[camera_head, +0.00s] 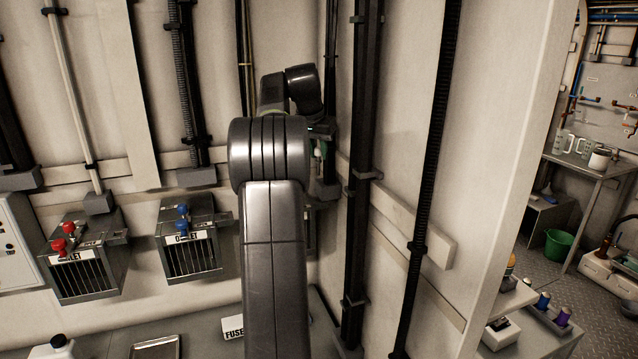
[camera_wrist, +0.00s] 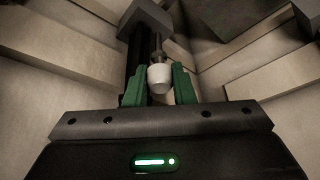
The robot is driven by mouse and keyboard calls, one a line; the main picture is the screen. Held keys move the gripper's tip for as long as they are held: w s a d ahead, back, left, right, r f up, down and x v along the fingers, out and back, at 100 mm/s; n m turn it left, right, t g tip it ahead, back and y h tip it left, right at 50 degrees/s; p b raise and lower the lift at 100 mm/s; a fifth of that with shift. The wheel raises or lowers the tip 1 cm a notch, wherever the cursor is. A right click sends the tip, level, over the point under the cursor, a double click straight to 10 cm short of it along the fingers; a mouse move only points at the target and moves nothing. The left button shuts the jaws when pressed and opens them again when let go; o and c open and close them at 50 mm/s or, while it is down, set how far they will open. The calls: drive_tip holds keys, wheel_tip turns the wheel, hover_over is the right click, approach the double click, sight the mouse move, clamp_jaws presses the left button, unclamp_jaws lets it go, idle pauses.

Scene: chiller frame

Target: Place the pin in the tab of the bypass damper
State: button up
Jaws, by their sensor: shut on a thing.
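My gripper (camera_wrist: 160,88) has green fingers and is shut on the pin in the wrist view. The pin (camera_wrist: 159,79) has a pale rounded head between the fingers and a thin metal shaft pointing up and away. A grey block (camera_wrist: 148,17) at the end of a dark upright pipe is just beyond the shaft. I cannot tell whether the shaft touches it or enters anything.
Two louvred boxes, one with red knobs (camera_head: 66,238) and one with blue knobs (camera_head: 183,217), hang on the wall left of my arm. Dark upright pipes (camera_head: 362,180) and a pale rail (camera_head: 410,220) are close on the right. A metal tray (camera_head: 155,348) lies below.

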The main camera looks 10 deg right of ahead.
wheel_tip(320, 180, down, 11)
drive_tip(key=shift+s+a, duration=0.1)
drive_tip(key=shift+w+f+p, duration=0.2)
drive_tip(key=shift+f+p, duration=0.05)
drive_tip(key=shift+p, duration=0.2)
drive_tip(key=shift+f, duration=0.1)
